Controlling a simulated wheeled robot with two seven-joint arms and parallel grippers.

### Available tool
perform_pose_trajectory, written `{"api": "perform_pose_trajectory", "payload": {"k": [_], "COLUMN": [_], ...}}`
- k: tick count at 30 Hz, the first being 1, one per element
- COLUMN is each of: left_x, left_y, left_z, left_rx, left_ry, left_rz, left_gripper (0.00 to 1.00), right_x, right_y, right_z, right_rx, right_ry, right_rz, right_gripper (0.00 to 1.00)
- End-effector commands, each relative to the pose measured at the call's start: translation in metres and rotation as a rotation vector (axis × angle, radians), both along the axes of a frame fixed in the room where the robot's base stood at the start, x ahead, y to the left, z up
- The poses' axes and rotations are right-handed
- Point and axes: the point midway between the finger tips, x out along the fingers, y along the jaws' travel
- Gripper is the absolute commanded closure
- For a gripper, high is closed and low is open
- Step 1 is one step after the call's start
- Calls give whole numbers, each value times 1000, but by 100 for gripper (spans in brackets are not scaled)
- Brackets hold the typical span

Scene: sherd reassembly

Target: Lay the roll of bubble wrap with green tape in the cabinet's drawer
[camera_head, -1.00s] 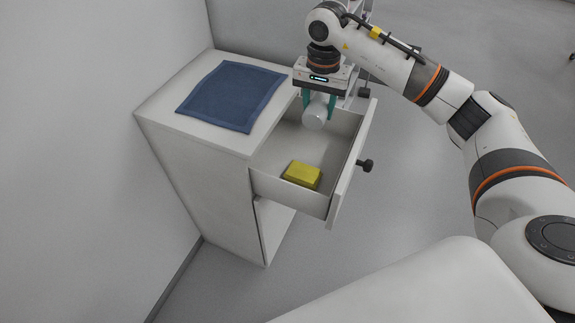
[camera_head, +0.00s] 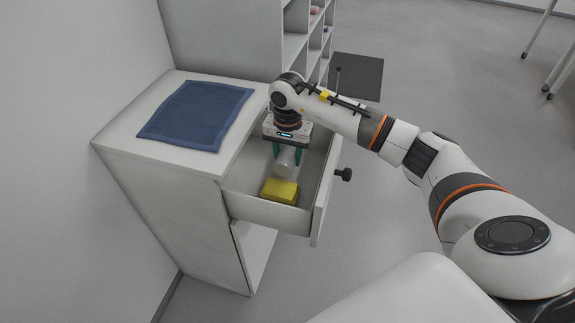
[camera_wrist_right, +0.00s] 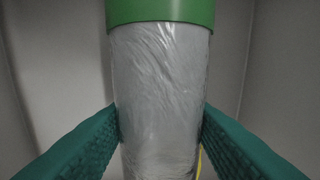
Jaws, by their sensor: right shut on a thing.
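The roll of bubble wrap (camera_wrist_right: 160,85) fills the middle of the right wrist view, with a band of green tape near the top. In the head view its pale end (camera_head: 285,163) shows inside the open drawer (camera_head: 268,214). My right gripper (camera_head: 287,160) points down into the drawer, shut on the roll. Its teal fingers press the roll from both sides in the wrist view. I cannot tell whether the roll touches the drawer floor. The cabinet (camera_head: 165,205) stands against the wall with its drawer pulled out. My left gripper is not in view.
A yellow block (camera_head: 280,191) lies in the drawer, close to the roll's near end. A blue cloth (camera_head: 196,114) lies on the cabinet top. The drawer's dark knob (camera_head: 343,174) sticks out to the right. Shelves (camera_head: 305,45) stand behind, and a dark mat (camera_head: 357,76) lies on the floor.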

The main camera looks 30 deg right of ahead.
Motion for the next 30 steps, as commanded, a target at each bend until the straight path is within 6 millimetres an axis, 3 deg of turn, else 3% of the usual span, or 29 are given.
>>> {"api": "perform_pose_trajectory", "payload": {"k": [9,23,24,27,30], "left_x": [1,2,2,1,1], "left_y": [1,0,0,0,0], "left_z": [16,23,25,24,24], "left_rx": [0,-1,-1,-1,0], "left_ry": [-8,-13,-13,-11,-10], "left_rz": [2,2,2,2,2], "left_gripper": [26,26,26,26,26], "right_x": [-1,0,0,0,0], "right_y": [0,0,0,0,0], "right_z": [-38,-41,-40,-40,-40], "right_rx": [-1,-1,-1,-1,-1], "right_ry": [2,-1,-1,0,0], "right_rz": [0,1,1,1,1], "right_gripper": [79,79,50,35,35]}}
